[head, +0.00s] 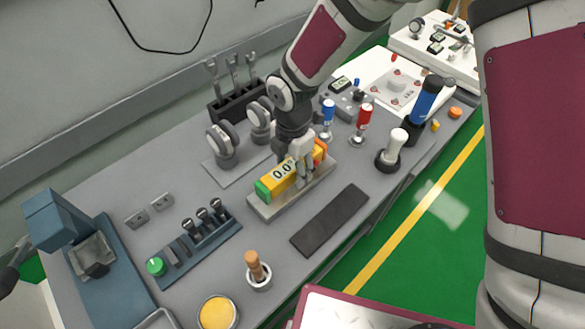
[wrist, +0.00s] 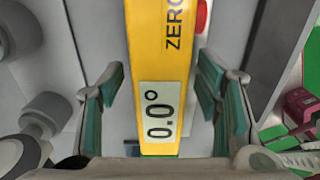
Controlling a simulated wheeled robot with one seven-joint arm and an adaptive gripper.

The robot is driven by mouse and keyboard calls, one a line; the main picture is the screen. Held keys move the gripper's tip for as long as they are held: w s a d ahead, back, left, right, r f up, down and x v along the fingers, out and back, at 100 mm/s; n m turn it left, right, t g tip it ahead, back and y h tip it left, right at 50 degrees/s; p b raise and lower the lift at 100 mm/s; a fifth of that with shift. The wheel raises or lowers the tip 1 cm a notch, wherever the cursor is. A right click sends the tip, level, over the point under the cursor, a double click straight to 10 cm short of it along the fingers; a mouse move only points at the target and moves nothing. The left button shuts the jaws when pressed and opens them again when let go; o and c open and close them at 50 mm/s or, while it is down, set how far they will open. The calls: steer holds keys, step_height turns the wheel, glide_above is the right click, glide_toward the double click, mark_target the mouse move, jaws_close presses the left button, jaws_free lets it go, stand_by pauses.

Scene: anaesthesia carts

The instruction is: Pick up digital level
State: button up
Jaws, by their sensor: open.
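The digital level (head: 276,182) is a yellow bar with a green end, an orange end and a display reading 0.0°. It lies on a light grey block (head: 262,207) in the middle of the bench. My gripper (head: 303,178) is over the level, pointing down, and hides part of it in the head view. In the wrist view the level (wrist: 158,72) runs between the two open fingers of my gripper (wrist: 160,98), with a visible gap on each side. The display sits between the fingertips there.
A dark flat strip (head: 330,220) lies in front of the block. Round grey gauges (head: 223,143) stand behind it. A blue-grey rack (head: 196,240) with several black-topped tools is at left. Red (head: 362,123) and blue-topped (head: 327,120) handles stand at right.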

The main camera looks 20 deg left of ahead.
jaws_close()
